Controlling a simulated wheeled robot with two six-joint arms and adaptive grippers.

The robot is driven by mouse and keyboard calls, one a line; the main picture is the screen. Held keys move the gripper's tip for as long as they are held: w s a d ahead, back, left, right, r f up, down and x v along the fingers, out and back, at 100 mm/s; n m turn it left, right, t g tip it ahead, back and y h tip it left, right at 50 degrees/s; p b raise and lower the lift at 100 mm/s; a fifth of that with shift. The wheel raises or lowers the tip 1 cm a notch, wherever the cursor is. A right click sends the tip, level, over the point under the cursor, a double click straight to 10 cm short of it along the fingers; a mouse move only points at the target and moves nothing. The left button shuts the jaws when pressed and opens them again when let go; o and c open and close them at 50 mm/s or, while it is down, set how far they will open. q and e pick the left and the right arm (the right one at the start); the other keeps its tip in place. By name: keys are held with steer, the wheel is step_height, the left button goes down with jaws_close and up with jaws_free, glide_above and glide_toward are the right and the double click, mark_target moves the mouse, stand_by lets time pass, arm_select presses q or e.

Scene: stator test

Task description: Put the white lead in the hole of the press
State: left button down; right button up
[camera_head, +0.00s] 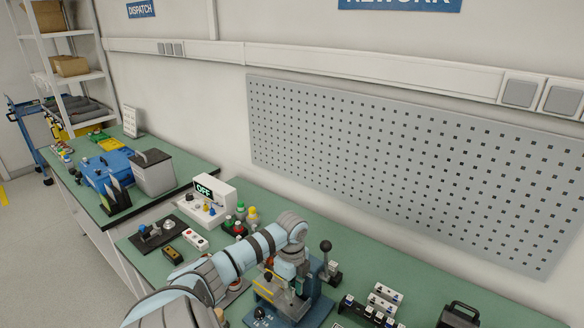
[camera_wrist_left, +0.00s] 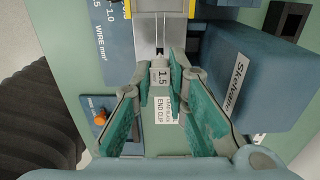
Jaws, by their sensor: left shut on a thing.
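The blue press (camera_head: 318,306) stands at the front of the bench, with a black-knobbed lever beside it. In the left wrist view, a blue block of it with "Skelvane" lettering (camera_wrist_left: 238,75) is at right. Thin pale strands (camera_wrist_left: 157,40) run from there up towards a silver part with yellow edges. The hole itself cannot be made out. In the head view, my arm hides part of the press and the lead. My right gripper is out of view.
Connector blocks (camera_head: 380,303) and a black-handled item (camera_head: 458,316) are at right. A pegboard (camera_head: 410,165) covers the wall.

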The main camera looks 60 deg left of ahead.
arm_select(q)
steer(key=shift+f, duration=0.2)
steer(key=shift+f+b, duration=0.7)
steer(key=shift+f, duration=0.35)
steer(key=shift+f, duration=0.1)
steer(key=shift+f+b, duration=0.55)
steer(key=shift+f, duration=0.3)
steer(key=c, duration=1.5)
jaws_free()
